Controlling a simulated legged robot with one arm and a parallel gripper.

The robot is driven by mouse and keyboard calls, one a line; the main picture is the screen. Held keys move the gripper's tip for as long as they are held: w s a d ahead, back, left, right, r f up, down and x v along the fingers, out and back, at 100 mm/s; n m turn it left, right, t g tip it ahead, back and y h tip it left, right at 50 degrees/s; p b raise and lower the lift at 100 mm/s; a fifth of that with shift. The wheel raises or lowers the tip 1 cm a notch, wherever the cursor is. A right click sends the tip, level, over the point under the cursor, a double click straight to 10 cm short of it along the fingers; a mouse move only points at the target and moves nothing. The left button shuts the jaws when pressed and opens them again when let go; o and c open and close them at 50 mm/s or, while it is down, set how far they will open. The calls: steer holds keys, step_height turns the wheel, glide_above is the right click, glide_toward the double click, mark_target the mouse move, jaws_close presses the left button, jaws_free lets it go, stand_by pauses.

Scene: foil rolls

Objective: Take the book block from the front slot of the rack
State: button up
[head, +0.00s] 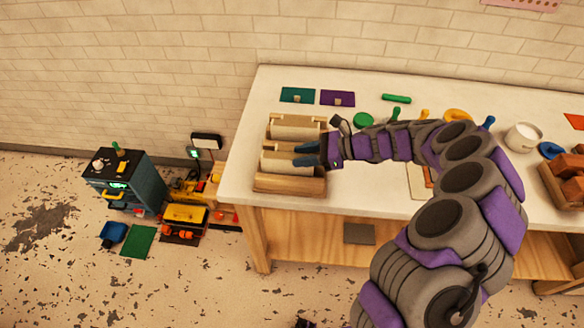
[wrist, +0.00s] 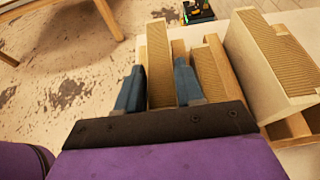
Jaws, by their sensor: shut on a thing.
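The wooden rack (head: 290,184) stands at the left end of the white table. The book block in its front slot (head: 287,163) is pale with a tan edge. My gripper (head: 306,155) reaches it from the right, and its blue-grey fingers are shut on this block. In the wrist view the fingers (wrist: 158,72) lie on either side of the block's ribbed tan edge (wrist: 160,52). I cannot tell whether the block is lifted from the slot. A second block (head: 297,127) sits in the rear slot; it is large at the right of the wrist view (wrist: 262,70).
Green and purple sheets (head: 337,98) lie behind the rack. My arm crosses the table above several small coloured items. A white cup (head: 523,136) and a brick-filled crate (head: 568,180) stand at the right. A dark cabinet (head: 125,180) stands on the floor left of the table.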

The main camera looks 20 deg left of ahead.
steer(key=shift+s+a+f, duration=0.1)
steer(key=shift+a+f, duration=0.05)
steer(key=shift+a, duration=0.2)
jaws_close()
steer(key=shift+d, duration=0.1)
steer(key=shift+d, duration=0.1)
